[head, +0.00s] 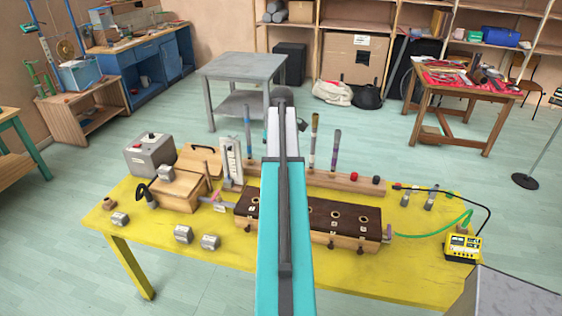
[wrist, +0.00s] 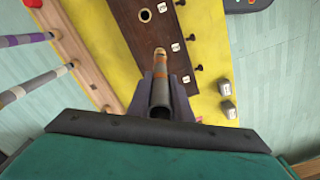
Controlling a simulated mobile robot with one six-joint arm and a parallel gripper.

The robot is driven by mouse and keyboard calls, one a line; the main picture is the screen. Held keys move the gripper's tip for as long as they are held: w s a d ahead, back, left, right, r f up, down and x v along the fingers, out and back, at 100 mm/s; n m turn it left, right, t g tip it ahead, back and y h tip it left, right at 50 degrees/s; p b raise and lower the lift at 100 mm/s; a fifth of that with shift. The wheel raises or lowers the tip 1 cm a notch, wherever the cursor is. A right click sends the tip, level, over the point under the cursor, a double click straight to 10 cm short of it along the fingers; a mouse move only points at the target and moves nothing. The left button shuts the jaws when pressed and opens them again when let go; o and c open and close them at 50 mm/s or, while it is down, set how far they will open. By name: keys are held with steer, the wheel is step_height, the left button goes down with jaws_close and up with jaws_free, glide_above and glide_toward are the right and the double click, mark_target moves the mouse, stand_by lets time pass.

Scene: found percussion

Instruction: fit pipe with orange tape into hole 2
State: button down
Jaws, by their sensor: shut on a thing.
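My gripper (wrist: 161,82) is shut on a grey pipe with orange tape (wrist: 160,97) in the wrist view. The pipe's open near end faces the camera and its far end points at the dark brown hole board. That far end appears over or at the board; I cannot tell whether it is inside a hole. The hole board (head: 312,206) lies on the yellow table in the head view, partly hidden by my arm. The head view hides my gripper and the pipe.
A wooden rack (head: 350,181) behind the board holds several upright pipes. The yellow table (head: 225,250) also carries a wooden box (head: 180,192), a grey box (head: 148,157), metal blocks, and a yellow device (head: 462,247) with cables at the right. The table's front strip is partly clear.

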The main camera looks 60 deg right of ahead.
steer(key=shift+f+b, duration=0.45)
steer(key=shift+f, duration=0.9)
stand_by(0.3)
steer(key=c, duration=1.5)
jaws_free()
steer(key=shift+r, duration=0.1)
steer(key=shift+s+r+b, duration=0.1)
steer(key=shift+r+b, duration=2.1)
steer(key=shift+r, duration=4.6)
